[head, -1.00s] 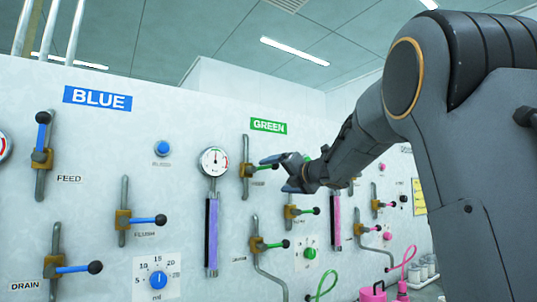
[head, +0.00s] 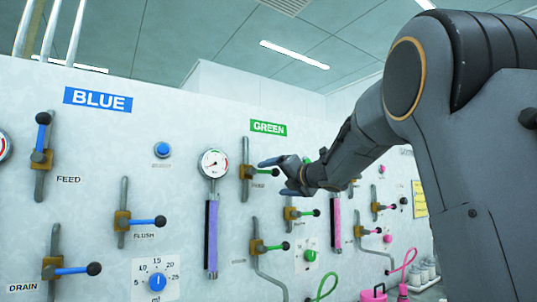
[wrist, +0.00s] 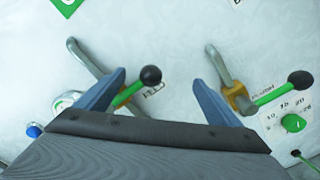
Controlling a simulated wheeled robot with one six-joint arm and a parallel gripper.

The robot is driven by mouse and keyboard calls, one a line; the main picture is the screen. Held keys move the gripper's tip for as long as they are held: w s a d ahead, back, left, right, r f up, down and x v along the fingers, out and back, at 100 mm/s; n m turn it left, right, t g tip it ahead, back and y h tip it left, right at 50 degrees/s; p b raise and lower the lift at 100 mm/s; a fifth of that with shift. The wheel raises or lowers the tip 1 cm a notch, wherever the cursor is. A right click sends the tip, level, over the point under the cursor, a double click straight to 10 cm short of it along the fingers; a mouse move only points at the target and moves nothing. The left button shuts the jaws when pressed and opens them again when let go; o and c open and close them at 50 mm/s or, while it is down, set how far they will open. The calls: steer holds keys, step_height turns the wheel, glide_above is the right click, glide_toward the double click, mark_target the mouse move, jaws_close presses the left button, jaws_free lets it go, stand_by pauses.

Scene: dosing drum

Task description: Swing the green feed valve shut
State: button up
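The green feed valve (head: 246,172) is the top valve below the GREEN sign. Its green handle with a black ball end sticks out to the right, across its upright grey pipe. In the wrist view the black ball (wrist: 151,75) lies between my two blue fingers, nearer the left one. The left finger hides part of the valve's brass body, and the FEED label beside it is partly covered. My gripper (head: 275,177) is open in front of the valve, with nothing held. I cannot tell whether a finger touches the handle.
A second green-handled valve (wrist: 238,98) is just beyond my right finger, with a green dial (wrist: 293,123) by it. More green valves sit lower on the panel. A pressure gauge (head: 213,163) is to the left. Pink valves stand further right.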

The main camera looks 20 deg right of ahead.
steer(key=shift+s+r, duration=0.1)
steer(key=shift+r, duration=0.05)
steer(key=v, duration=0.9)
steer(key=shift+b, duration=0.35)
steer(key=shift+a, duration=0.1)
stand_by(0.3)
